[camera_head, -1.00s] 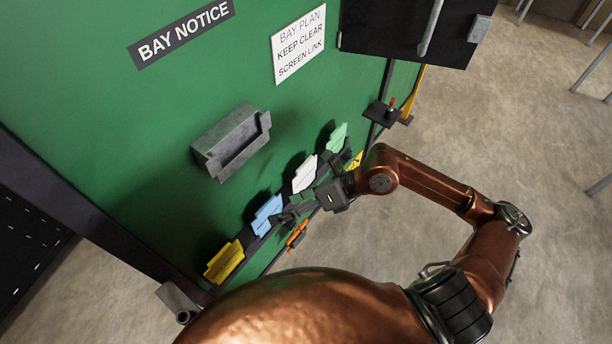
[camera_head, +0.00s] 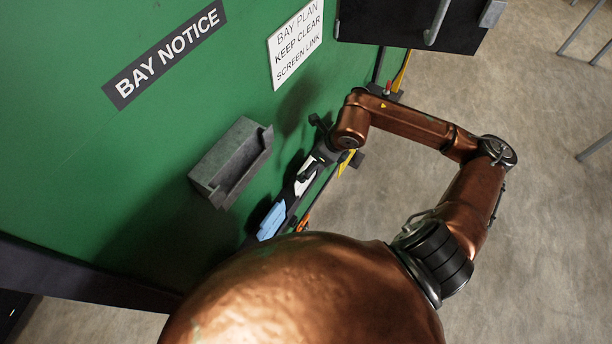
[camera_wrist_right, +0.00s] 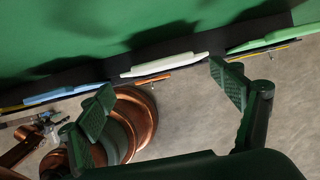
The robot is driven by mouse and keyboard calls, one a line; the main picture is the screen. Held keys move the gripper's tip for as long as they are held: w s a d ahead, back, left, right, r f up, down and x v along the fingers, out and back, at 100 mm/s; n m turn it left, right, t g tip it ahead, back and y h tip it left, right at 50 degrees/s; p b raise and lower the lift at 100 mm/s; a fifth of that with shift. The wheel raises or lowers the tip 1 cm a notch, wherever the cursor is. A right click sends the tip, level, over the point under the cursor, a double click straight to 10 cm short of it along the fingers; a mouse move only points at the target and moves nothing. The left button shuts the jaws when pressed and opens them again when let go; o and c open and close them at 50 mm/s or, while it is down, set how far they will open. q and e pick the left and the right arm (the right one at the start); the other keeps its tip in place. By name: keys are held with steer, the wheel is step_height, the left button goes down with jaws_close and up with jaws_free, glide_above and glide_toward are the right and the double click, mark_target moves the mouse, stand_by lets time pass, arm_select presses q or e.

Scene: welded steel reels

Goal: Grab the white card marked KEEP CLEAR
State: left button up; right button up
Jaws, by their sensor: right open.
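The white card (camera_head: 306,177) stands in a dark rail low on the green board, partly covered by my right gripper (camera_head: 313,148) in the head view. In the right wrist view the white card (camera_wrist_right: 163,65) shows as a thin pale strip seen nearly edge-on, and its lettering cannot be read. My right gripper (camera_wrist_right: 165,98) is open, its two fingers spread to either side of the card's line and lower in the picture. Nothing is between the fingers, and no contact with the card shows. My left gripper is not in view.
A blue card (camera_head: 272,221) and a green card (camera_wrist_right: 272,40) flank the white one. A grey metal holder (camera_head: 232,162) sticks out of the board. A sign (camera_head: 296,46) reads BAY PLAN, KEEP CLEAR, SCREEN LINK. A black box (camera_head: 410,22) stands at top right.

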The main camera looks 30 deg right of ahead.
mark_target(307, 165)
steer(key=w+f, duration=0.2)
steer(key=f, duration=0.1)
steer(key=shift+a, duration=0.1)
steer(key=shift+a+f, duration=0.1)
steer(key=shift+f, duration=0.3)
steer(key=c, duration=0.8)
steer(key=shift+c, duration=1.4)
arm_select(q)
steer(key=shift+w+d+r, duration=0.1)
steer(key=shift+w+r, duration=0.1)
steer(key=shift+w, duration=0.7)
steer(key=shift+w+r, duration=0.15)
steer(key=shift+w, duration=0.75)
arm_select(e)
steer(key=c, duration=0.6)
